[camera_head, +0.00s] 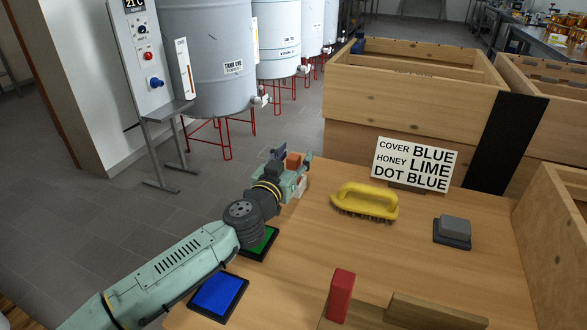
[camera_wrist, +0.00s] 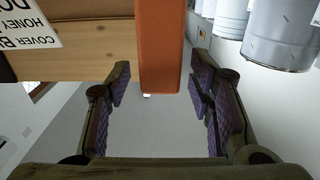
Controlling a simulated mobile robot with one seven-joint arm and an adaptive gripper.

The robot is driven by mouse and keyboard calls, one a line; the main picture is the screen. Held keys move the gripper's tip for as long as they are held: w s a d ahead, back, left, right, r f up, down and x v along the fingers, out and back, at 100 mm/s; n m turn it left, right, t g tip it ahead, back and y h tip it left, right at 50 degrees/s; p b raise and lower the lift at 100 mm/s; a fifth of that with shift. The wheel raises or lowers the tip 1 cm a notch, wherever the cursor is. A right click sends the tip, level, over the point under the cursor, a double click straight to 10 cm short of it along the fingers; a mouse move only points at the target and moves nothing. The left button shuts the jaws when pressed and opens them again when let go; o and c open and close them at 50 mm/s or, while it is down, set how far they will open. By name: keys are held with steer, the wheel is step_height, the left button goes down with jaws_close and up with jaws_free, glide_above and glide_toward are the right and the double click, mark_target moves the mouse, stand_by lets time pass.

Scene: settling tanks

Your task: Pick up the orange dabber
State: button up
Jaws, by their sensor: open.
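The orange dabber (camera_head: 293,160) shows as a small orange block at my gripper (camera_head: 292,163), near the table's far left edge. In the wrist view the orange dabber (camera_wrist: 162,45) comes down from the top edge as a tall block. Its lower end lies between the fingers of my gripper (camera_wrist: 160,88). The jaws are open, with a visible gap between the dabber and the fingers on both sides. The upper part of the dabber is cut off in the wrist view, and my gripper partly hides it in the head view.
On the table (camera_head: 300,250) are a yellow brush (camera_head: 365,203), a grey block on a dark base (camera_head: 453,230), a red block (camera_head: 340,295), a green pad (camera_head: 262,243) and a blue pad (camera_head: 218,292). A sign (camera_head: 415,165) and wooden boxes (camera_head: 410,95) stand behind.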

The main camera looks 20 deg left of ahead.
jaws_close()
stand_by(0.6)
